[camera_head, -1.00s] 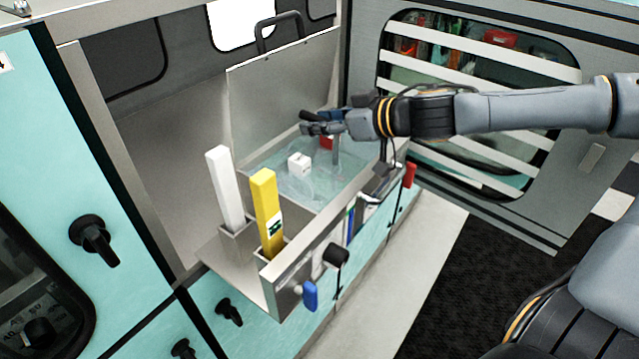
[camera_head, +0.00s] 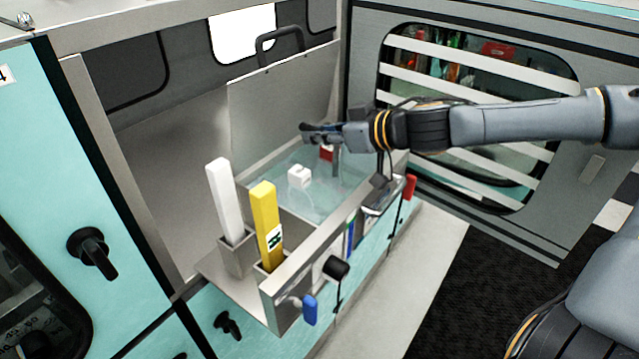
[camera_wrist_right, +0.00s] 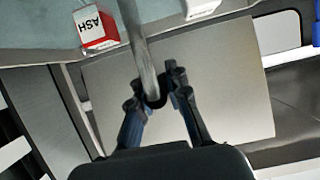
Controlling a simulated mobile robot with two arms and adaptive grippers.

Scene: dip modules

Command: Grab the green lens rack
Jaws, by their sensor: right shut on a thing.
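My right gripper (camera_head: 318,133) is above the far end of a water-filled tank. In the right wrist view, its fingers (camera_wrist_right: 157,85) are closed around the lower end of a grey rod (camera_wrist_right: 138,42). A grey upright piece (camera_head: 337,162) shows below the gripper in the head view; I cannot tell whether it is the same rod. I cannot make out a green rack; any rack joined to the rod is hidden. My left gripper is out of view.
In the tank are a white block (camera_head: 299,176) and a red-and-white block (camera_head: 327,153), lettered "ASH" in the wrist view (camera_wrist_right: 95,28). A steel panel (camera_head: 285,105) stands behind the tank. Knobs and a blue handle (camera_head: 309,310) stick out in front.

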